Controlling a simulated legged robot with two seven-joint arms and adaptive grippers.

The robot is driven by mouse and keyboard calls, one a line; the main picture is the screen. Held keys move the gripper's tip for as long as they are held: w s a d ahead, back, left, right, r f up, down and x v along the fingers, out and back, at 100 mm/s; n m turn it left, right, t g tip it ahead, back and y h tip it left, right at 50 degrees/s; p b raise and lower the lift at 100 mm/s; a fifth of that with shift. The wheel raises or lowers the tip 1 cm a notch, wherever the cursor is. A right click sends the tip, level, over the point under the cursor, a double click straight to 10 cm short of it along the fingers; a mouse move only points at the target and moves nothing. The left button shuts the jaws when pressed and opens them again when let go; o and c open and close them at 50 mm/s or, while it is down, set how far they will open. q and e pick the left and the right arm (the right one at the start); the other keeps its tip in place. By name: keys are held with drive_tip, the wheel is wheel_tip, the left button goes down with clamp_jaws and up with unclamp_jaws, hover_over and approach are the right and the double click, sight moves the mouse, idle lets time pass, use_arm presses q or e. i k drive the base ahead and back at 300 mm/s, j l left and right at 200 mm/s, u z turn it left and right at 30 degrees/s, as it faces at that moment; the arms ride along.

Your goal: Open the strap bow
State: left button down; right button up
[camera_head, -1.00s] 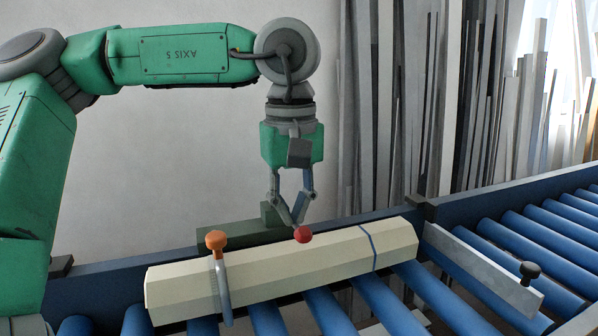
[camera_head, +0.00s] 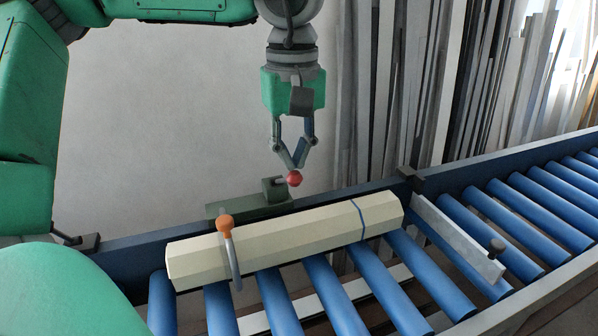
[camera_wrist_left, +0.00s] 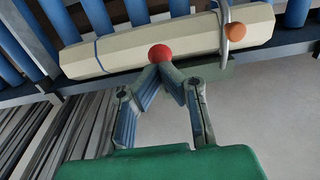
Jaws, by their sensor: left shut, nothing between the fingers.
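The strap bow (camera_head: 234,255), a grey curved bar with an orange knob (camera_head: 225,222), crosses the left part of the cream profile bundle (camera_head: 290,236). It also shows in the wrist view (camera_wrist_left: 224,30). A red knob (camera_head: 295,179) on a short dark rod stands beside a green block (camera_head: 276,191) behind the bundle. My left gripper (camera_head: 292,163) points down with its fingertips together and empty, just above or behind the red knob. Whether they touch it, I cannot tell. In the wrist view the red knob (camera_wrist_left: 160,53) appears just beyond the fingertips. My right gripper is out of view.
A blue strap (camera_head: 360,218) rings the bundle's right part. The bundle lies on blue rollers (camera_head: 376,288). A grey stop bar (camera_head: 458,240) with a dark knob lies to the right. Upright profiles (camera_head: 420,90) stand behind; the rollers at far right are clear.

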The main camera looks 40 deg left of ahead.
sight(228, 239)
drive_tip(key=k+l, duration=0.25)
drive_tip(key=k, duration=0.2)
drive_tip(key=k+l, duration=0.2)
drive_tip(key=k, duration=0.3)
drive_tip(key=k+l, duration=0.25)
drive_tip(key=k, duration=0.2)
